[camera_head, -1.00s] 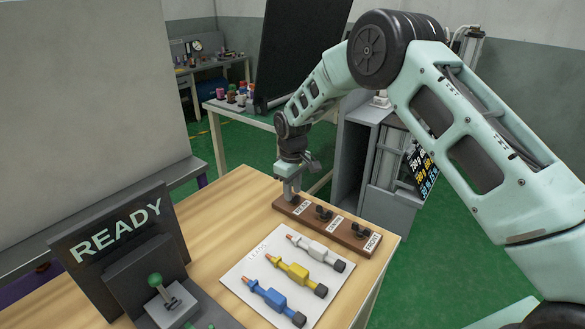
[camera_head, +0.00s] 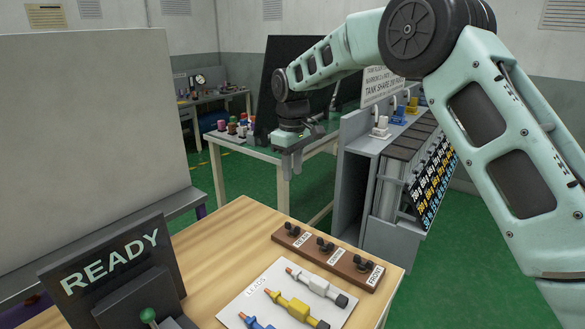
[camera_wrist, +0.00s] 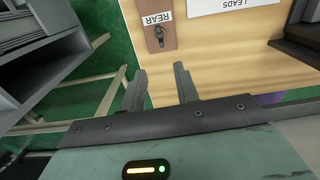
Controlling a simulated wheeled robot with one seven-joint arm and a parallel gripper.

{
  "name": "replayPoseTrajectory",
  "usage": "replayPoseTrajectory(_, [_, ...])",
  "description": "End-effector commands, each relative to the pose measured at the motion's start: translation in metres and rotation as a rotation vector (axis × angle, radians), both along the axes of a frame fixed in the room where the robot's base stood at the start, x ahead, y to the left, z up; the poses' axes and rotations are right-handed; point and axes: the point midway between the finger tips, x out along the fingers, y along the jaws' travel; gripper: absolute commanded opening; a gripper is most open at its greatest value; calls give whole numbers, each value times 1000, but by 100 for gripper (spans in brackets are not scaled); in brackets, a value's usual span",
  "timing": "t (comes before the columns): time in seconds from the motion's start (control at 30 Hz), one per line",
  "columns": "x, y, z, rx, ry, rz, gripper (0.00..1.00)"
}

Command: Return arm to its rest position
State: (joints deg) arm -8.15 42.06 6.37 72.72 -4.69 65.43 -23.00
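My arm (camera_head: 500,140) reaches from the right side of the head view, bent over and pointing down at its end. My gripper (camera_head: 291,165) hangs in the air above the far edge of the wooden table (camera_head: 222,228), beyond the brown switch block (camera_head: 328,258). In the wrist view my gripper (camera_wrist: 162,85) shows two separated fingers with nothing between them, so it is open and empty. The switch block, also in the wrist view (camera_wrist: 172,38), carries three dark knobs and is apart from the fingers.
A white LEADS sheet (camera_head: 247,303) holds white, yellow and blue leads. A READY sign (camera_head: 110,262) stands left of it, with a green-topped lever (camera_head: 148,315). A grey cabinet (camera_head: 362,175) stands behind right; a second table (camera_head: 245,148) holds colored items.

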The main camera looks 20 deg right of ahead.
Motion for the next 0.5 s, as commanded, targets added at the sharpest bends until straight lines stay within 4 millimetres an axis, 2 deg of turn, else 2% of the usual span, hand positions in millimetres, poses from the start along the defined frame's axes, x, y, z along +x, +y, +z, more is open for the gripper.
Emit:
replayPoseTrajectory(0.33, [-4,4,2,4,0,2,31])
replayPoseTrajectory(0.43, [-25,20,9,20,2,9,31])
replayPoseTrajectory(0.5, [-51,38,17,39,2,16,31])
